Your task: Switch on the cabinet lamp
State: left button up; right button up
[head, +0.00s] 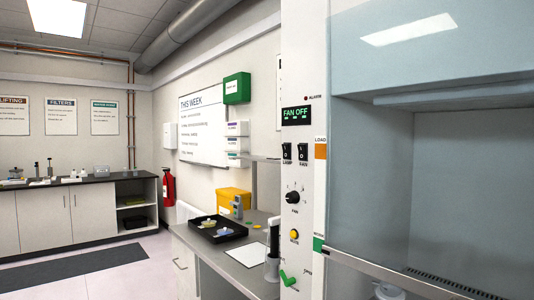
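The cabinet (470,180) fills the right of the head view, with a glass front and a white control panel (302,215) on its left post. The lamp switch (287,151) is a small black rocker labelled LAMP, at the left of a pair. The fan switch (303,151) sits just right of it. The display (296,115) above them reads FAN OFF in green. The switch positions are too small to tell. Neither of my grippers is in view.
A fan knob (293,197) and a yellow button (294,235) are below the switches. A grey side bench (225,255) left of the panel holds a black tray (214,237) and a yellow box (233,200). Open floor (130,275) lies at the lower left.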

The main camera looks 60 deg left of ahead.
aim_at(285, 148)
jog(key=j+u, duration=0.15)
jog(key=u, duration=1.45)
